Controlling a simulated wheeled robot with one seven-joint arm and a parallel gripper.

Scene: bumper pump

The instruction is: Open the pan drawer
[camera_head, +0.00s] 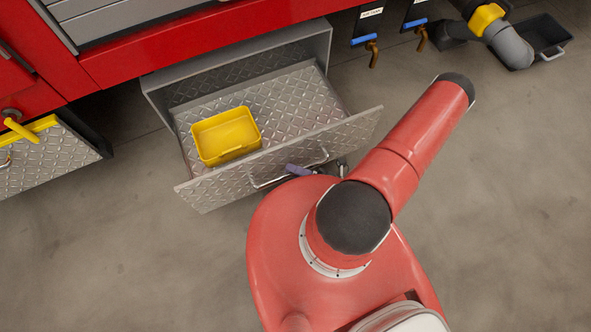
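The pan drawer (207,191) is pulled out of its grey housing (160,95) under the red truck body. Its front and floor are diamond-plate metal, and a bar handle (262,182) runs along the outer face. A yellow open bin (226,135) sits inside on the drawer floor. My gripper (299,170) is mostly hidden behind my red arm; only a small purple-grey part shows by the handle. I cannot tell whether it touches or grasps the handle.
Two hanging valves with blue handles (364,40) and a grey pipe with a yellow collar (486,18) are at the upper right. A black tray (541,33) lies behind the pipe. A diamond-plate step (45,160) juts out at left. The concrete floor is clear at right.

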